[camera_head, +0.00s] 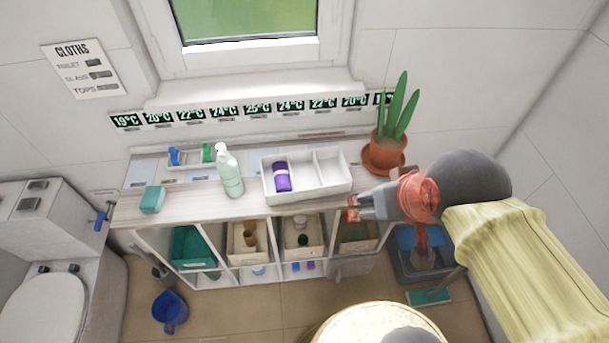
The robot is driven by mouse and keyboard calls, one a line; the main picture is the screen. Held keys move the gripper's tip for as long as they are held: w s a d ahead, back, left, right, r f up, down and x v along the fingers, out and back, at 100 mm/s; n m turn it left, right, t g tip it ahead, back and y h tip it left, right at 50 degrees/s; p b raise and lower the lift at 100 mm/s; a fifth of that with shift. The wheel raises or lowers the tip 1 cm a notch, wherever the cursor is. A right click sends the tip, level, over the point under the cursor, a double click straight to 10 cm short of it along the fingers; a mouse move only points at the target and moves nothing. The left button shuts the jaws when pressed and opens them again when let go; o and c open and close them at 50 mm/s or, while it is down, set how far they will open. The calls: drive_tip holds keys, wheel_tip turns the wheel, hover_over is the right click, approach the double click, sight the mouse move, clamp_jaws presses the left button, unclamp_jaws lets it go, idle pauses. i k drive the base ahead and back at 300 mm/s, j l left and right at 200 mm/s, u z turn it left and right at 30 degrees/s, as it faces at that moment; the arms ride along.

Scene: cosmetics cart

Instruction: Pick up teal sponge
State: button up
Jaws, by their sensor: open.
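The teal sponge (152,199) is a small block lying at the left front end of the wooden cart top (206,209). It is in full view and nothing touches it. My gripper (352,208) is at the right end of the cart, near the front edge, with its fingers pointing left. It is open and looks empty. It is far to the right of the sponge, with the white divided tray and the pump bottle standing between the two along the top.
A pump bottle (230,178) stands right of the sponge. A white divided tray (309,195) holds a purple item (282,177). A potted plant (387,152) stands at the back right. A small tray with blue and green items (176,166) lies behind the sponge. Shelves with bins are below.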

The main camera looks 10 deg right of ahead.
sight(151, 200)
drive_tip(key=k+j+u, duration=0.1)
drive_tip(key=u, duration=1.35)
drive_tip(key=i+j+z, duration=0.2)
drive_tip(key=z, duration=0.25)
drive_tip(key=i+j+z, duration=0.25)
drive_tip(key=z, duration=0.2)
drive_tip(key=i+j+z, duration=0.15)
drive_tip(key=j+z, duration=0.15)
drive_tip(key=z, duration=0.15)
